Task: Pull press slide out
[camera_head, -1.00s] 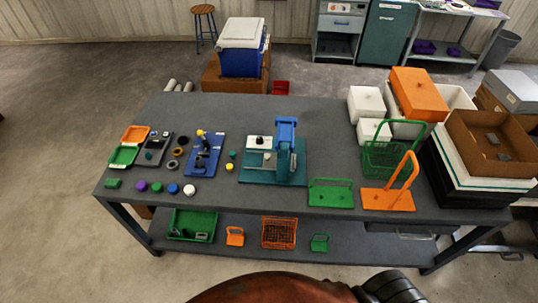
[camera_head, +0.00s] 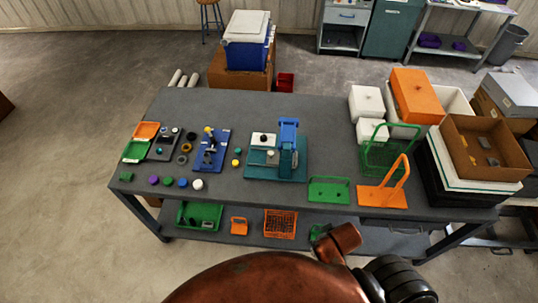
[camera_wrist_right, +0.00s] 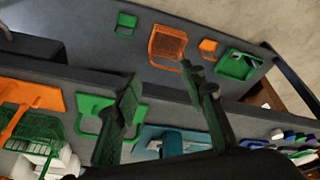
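The press stands on the bench in the head view, with a blue upright frame (camera_head: 289,143) on a teal base (camera_head: 290,173). A white block (camera_head: 264,139) and a small grey round part sit at its left side. I cannot tell clearly which part is the slide. In the right wrist view the teal press base (camera_wrist_right: 165,132) shows partly behind the fingers. My right gripper (camera_wrist_right: 163,76) is open, its two dark fingers wide apart with nothing between them. It is apart from the press. My left gripper is in neither view.
A green handled plate (camera_head: 329,190) and an orange handled plate (camera_head: 382,196) lie right of the press, by a green wire basket (camera_head: 382,160). A blue fixture (camera_head: 211,150) stands left. The lower shelf holds a green tray (camera_head: 200,215) and an orange basket (camera_head: 280,223).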

